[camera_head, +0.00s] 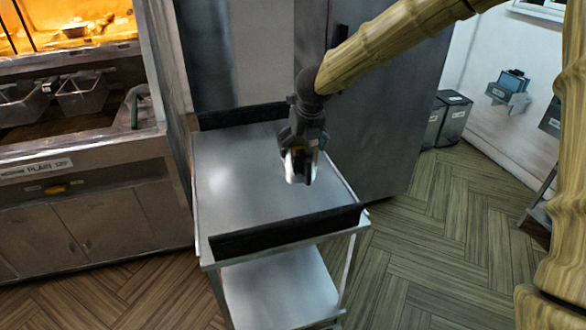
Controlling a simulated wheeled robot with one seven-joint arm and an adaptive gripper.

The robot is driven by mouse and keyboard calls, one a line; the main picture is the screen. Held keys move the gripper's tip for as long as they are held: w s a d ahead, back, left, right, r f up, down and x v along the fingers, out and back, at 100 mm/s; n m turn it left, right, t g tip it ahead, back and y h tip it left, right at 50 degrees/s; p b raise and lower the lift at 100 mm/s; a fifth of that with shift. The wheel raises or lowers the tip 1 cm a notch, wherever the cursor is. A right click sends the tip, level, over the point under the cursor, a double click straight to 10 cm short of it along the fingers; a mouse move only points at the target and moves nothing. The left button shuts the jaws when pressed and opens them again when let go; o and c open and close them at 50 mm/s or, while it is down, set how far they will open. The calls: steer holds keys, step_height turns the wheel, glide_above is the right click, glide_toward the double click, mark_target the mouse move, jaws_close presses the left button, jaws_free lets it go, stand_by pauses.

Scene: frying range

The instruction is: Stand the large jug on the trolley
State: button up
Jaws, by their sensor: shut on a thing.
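The trolley (225,178) stands in the middle of the view, with a bare steel top, black rails at its near and far ends, and a lower shelf. My gripper (300,172) points down over the right part of the trolley top. It is shut on a pale thing (296,167), seemingly the large jug, which is mostly hidden by the fingers. I cannot tell whether its base touches the top. No other jug shows.
The frying range (80,165) with wire baskets (82,95) stands left of the trolley. A tall grey cabinet (385,120) is close behind it on the right. Two grey bins (452,118) stand by the right wall. The trolley top is otherwise clear, and floor is free at right.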

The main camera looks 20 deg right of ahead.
mark_target(306, 154)
steer(key=shift+f+p, duration=0.55)
steer(key=shift+f, duration=3.9)
steer(key=shift+f, duration=0.15)
steer(key=o, duration=1.8)
steer(key=shift+o, duration=0.2)
steer(key=b+v, duration=0.1)
steer(key=v, duration=1.1)
steer(key=shift+d, duration=0.1)
